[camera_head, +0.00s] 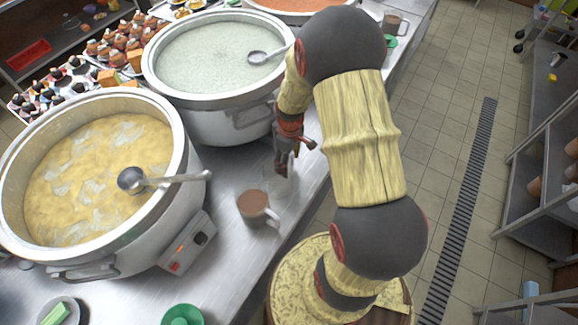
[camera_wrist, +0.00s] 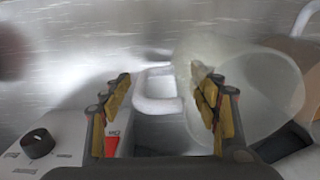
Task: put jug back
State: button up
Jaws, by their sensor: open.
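The jug (camera_wrist: 265,95) is a pale translucent vessel with a whitish handle (camera_wrist: 152,72). In the wrist view its body is at right of centre and its handle reaches left. My gripper (camera_wrist: 164,88) is open, with one finger left of the handle and the other in front of the jug body. The handle shows between the fingers, which are not closed on it. In the head view the jug (camera_head: 279,184) is faint on the steel counter, just below my gripper (camera_head: 292,152). Its contents cannot be made out.
A brown-filled mug (camera_head: 254,204) stands close by on the counter (camera_head: 240,253). Large pots of yellow (camera_head: 100,180) and pale green congee (camera_head: 210,60) stand to the left, each with a ladle. The yellow pot's control box (camera_head: 188,243) juts out. The tiled floor is right.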

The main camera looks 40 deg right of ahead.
notch_tip(320, 180, up, 8)
jog(key=shift+f+p, duration=0.1)
jog(key=shift+p, duration=0.45)
jog(key=a+r+t, duration=0.2)
jog(key=a+r, duration=0.3)
jog(key=r, duration=0.7)
jog(key=s+a+r+m+t, duration=0.3)
jog(key=s+a+r, duration=1)
jog(key=r, duration=0.3)
jog(key=shift+s+r+m+t, duration=0.3)
jog(key=shift+s+r+m, duration=0.1)
jog(key=shift+s, duration=0.3)
jog(key=shift+f, duration=0.1)
